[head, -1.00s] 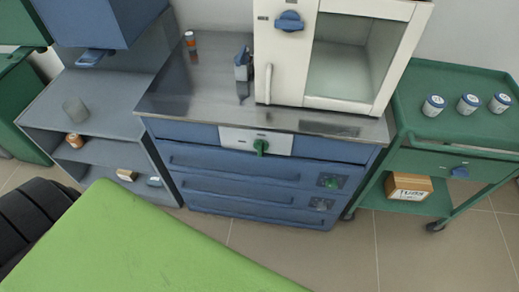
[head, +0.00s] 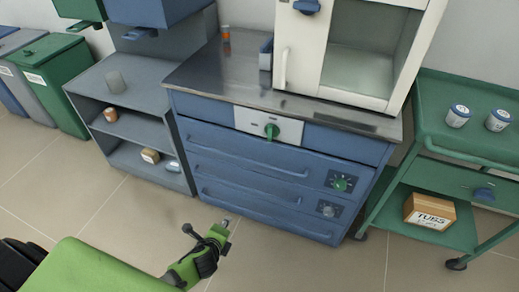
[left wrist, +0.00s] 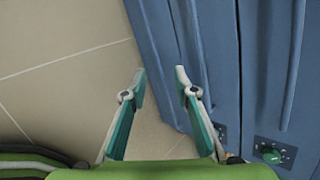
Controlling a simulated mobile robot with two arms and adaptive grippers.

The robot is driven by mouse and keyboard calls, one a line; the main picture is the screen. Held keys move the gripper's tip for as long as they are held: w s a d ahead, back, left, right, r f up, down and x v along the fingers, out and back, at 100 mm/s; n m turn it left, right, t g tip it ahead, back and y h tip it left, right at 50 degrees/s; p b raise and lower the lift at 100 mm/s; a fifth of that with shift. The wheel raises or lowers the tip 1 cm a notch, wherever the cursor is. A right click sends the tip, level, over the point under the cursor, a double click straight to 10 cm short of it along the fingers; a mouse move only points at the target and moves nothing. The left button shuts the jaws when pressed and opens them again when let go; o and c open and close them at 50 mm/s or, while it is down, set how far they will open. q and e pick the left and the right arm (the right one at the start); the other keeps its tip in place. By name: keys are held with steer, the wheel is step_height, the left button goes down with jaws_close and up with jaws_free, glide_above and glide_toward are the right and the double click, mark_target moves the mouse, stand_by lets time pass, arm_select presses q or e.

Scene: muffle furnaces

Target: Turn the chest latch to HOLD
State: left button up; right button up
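The blue drawer chest (head: 250,182) stands in the middle of the head view, its drawers shut. Its latch (head: 271,131) is a green handle on a white plate under the steel top, pointing roughly downward. The plate's markings are too small to read. My left gripper (head: 208,228) is low in front of the chest, below and left of the latch and apart from it. In the left wrist view its two fingers (left wrist: 160,76) are spread and empty, with the chest front (left wrist: 215,60) to their right. The latch cannot be made out there. My right gripper is out of view.
A green dial (head: 341,184) and a grey dial (head: 328,210) sit at the chest's right side. A white furnace (head: 350,60) stands on top. A grey shelf (head: 140,125) is at left, a green cart (head: 440,145) at right. The floor (head: 300,265) in front is clear.

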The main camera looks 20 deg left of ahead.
arm_select(q)
steer(key=w+d+r+m+t+b, duration=0.2)
steer(key=w+r+m+t+b, duration=0.15)
steer(key=w+r+m, duration=0.55)
steer(key=m+t+h+b, duration=0.25)
steer(key=m+t, duration=0.25)
steer(key=m, duration=0.3)
glide_toward(269, 134)
steer(key=w, duration=0.7)
steer(key=shift+d+f, duration=0.15)
steer(key=shift+w, duration=0.75)
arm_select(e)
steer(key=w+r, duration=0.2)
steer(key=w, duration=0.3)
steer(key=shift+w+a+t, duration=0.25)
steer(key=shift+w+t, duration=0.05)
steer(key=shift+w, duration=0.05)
arm_select(q)
jaws_close()
